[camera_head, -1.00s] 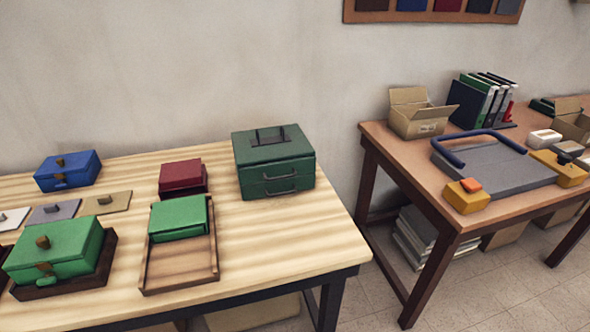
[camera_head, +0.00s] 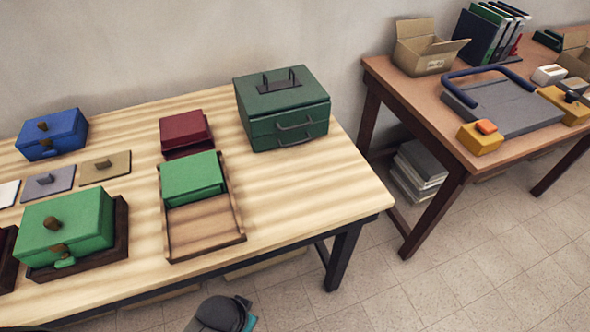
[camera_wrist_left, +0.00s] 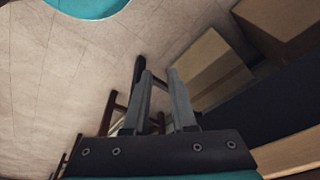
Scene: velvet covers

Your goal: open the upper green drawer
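The dark green cabinet (camera_head: 263,103) stands at the back right of the light wooden table, with a carry handle on top. Two front handles show: the upper drawer handle (camera_head: 295,126) and, below it, the lower drawer handle (camera_head: 295,141). Both drawers look shut. My left gripper (camera_wrist_left: 159,72) shows in the left wrist view with its two fingers apart and nothing between them. It is away from the cabinet, with floor and cardboard boxes beyond it. My right gripper is not in view.
On the table (camera_head: 300,190) are a bright green box (camera_head: 65,222), a green block (camera_head: 192,177) in a wooden tray (camera_head: 205,243), a red box (camera_head: 184,131) and a blue box (camera_head: 52,133). Bare tabletop lies in front of the cabinet. A brown table (camera_head: 415,105) stands right.

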